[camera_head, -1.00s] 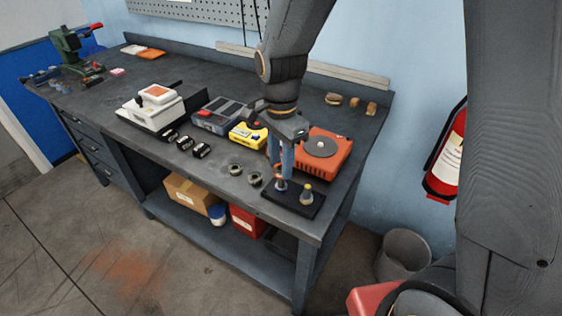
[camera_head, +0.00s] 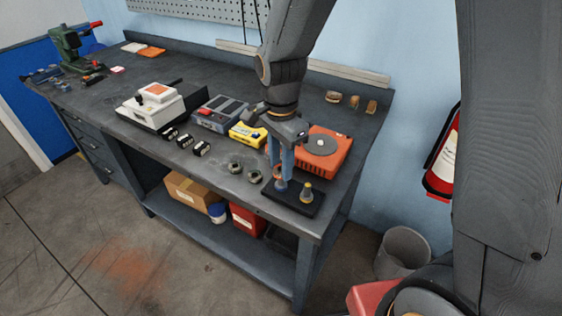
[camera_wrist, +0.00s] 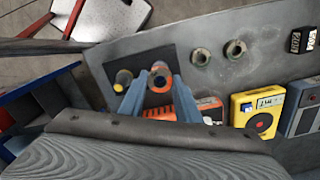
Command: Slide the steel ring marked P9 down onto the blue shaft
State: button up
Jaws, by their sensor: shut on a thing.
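My gripper (camera_head: 281,180) points down over the black base plate (camera_head: 310,210) near the bench's front right corner. Its two blue-grey fingers are shut on a small orange-rimmed ring (camera_wrist: 161,86); no P9 mark is readable. In the wrist view the fingertips (camera_wrist: 160,80) hold the ring at the blue shaft (camera_wrist: 160,70), whose end seems to show inside it. The ring looks lined up with the shaft, but how far down it sits I cannot tell. A second post with a yellow top (camera_head: 307,188) stands beside it; it also shows in the wrist view (camera_wrist: 123,78).
Two greenish rings (camera_head: 235,168) lie left of the plate. An orange device with a grey disc (camera_head: 322,150) stands close behind the gripper. A yellow meter (camera_head: 246,135), a grey box (camera_head: 219,114) and black blocks (camera_head: 201,149) are further left. The front strip is clear.

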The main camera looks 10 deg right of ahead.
jog(key=shift+f, duration=0.7)
jog(key=o, duration=1.7)
notch_tip(320, 180, up, 7)
jog(key=p, duration=0.6)
jog(key=shift+d, duration=0.1)
